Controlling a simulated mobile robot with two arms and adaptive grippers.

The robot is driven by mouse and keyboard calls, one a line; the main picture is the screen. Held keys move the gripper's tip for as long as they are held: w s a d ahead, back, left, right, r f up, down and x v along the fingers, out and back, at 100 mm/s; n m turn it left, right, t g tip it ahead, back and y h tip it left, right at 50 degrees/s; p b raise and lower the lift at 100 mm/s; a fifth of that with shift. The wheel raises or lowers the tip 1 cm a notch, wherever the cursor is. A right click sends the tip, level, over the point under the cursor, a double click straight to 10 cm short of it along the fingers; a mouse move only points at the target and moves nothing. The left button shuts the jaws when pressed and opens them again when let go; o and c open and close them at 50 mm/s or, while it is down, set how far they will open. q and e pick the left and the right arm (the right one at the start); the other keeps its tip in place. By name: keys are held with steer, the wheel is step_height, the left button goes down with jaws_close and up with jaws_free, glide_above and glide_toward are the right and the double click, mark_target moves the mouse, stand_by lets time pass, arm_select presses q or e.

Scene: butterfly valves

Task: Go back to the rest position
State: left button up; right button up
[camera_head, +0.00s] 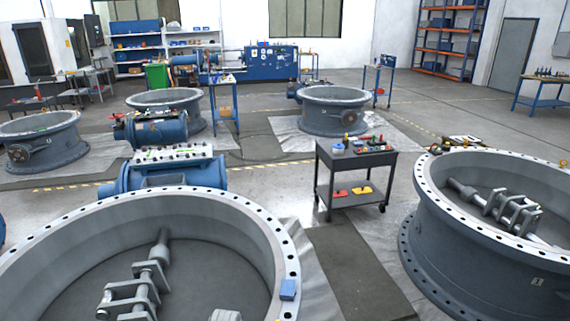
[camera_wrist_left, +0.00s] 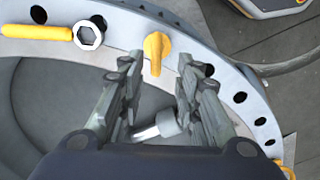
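My left gripper (camera_wrist_left: 157,72) shows only in the left wrist view. Its two dark fingers are spread apart and nothing is held between them. Below them is a large grey valve ring (camera_wrist_left: 222,80) with bolt holes along its rim. A yellow hooked piece (camera_wrist_left: 157,52) lies at the rim, just beyond the fingertips and apart from them. A ring-ended tool with a yellow handle (camera_wrist_left: 40,32) lies on the rim at the upper left. Neither gripper nor arm shows in the head view. My right gripper is in no view.
A large valve (camera_head: 218,205) fills the front left, with a blue block (camera_head: 288,290) on its rim. Another large valve (camera_head: 430,250) stands at the right. A dark cart (camera_head: 355,160) with tools stands between and behind them. Open floor (camera_head: 300,185) lies around the cart.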

arm_select(q)
steer(key=s+a+r+m+t, duration=0.1)
steer(key=s+a+r+m, duration=0.1)
steer(key=s+a+m, duration=0.3)
steer(key=s+a+r+m+t, duration=0.1)
steer(key=s+r+m, duration=0.15)
steer(key=s, duration=0.45)
steer(key=s+r+m+t, duration=0.1)
steer(key=s+r+m, duration=0.8)
steer(key=s+r, duration=0.25)
step_height(320, 180, down, 30)
steer(key=s+d+b, duration=0.1)
steer(key=s+b, duration=0.1)
steer(key=b, duration=0.3)
steer(key=s+a+f+g+b, duration=0.1)
steer(key=s+f+b, duration=0.1)
steer(key=s+f, duration=0.6)
steer(key=s+a+f+g+b, duration=0.1)
steer(key=s+a+f+b, duration=0.1)
steer(key=s+f, duration=0.7)
step_height(320, 180, down, 5)
steer(key=shift+r, duration=0.1)
